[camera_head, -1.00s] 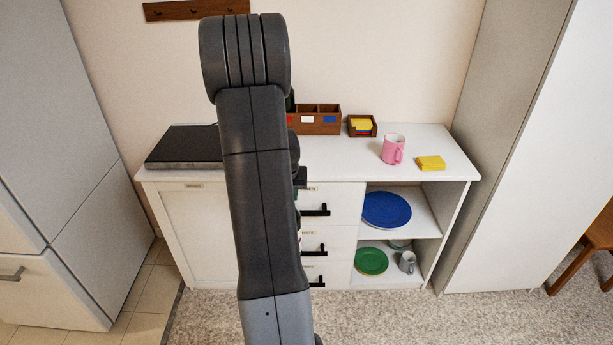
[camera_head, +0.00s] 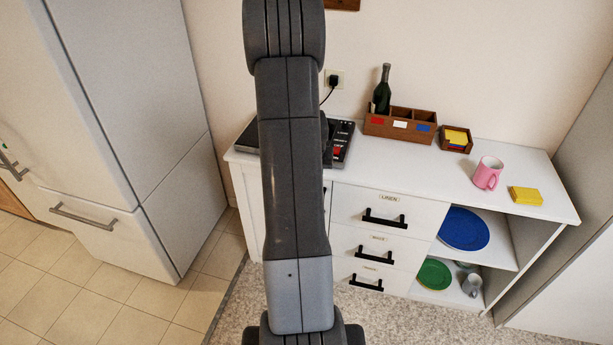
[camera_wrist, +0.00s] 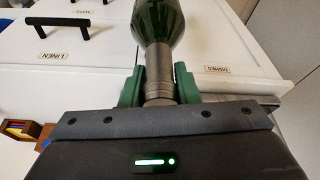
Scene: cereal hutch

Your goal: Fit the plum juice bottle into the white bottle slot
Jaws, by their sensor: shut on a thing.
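My gripper (camera_wrist: 159,84) is shut on the neck of a dark green glass bottle (camera_wrist: 158,22) in the wrist view. The bottle's body runs out of the top of that view, and no label shows on it. In the head view my arm hides the gripper and this bottle. The brown wooden rack (camera_head: 385,134) stands on the sideboard against the wall. Its middle compartment carries a white marker (camera_head: 400,125) and looks empty. Another dark bottle (camera_head: 382,92) stands upright in the left compartment, marked red. The right compartment is marked blue and looks empty.
The white sideboard (camera_head: 445,177) also bears a small tray with yellow cards (camera_head: 456,139), a pink mug (camera_head: 487,173), a yellow block (camera_head: 525,196) and a dark appliance (camera_head: 342,143) partly behind my arm. Blue and green plates sit on open shelves. A fridge stands left.

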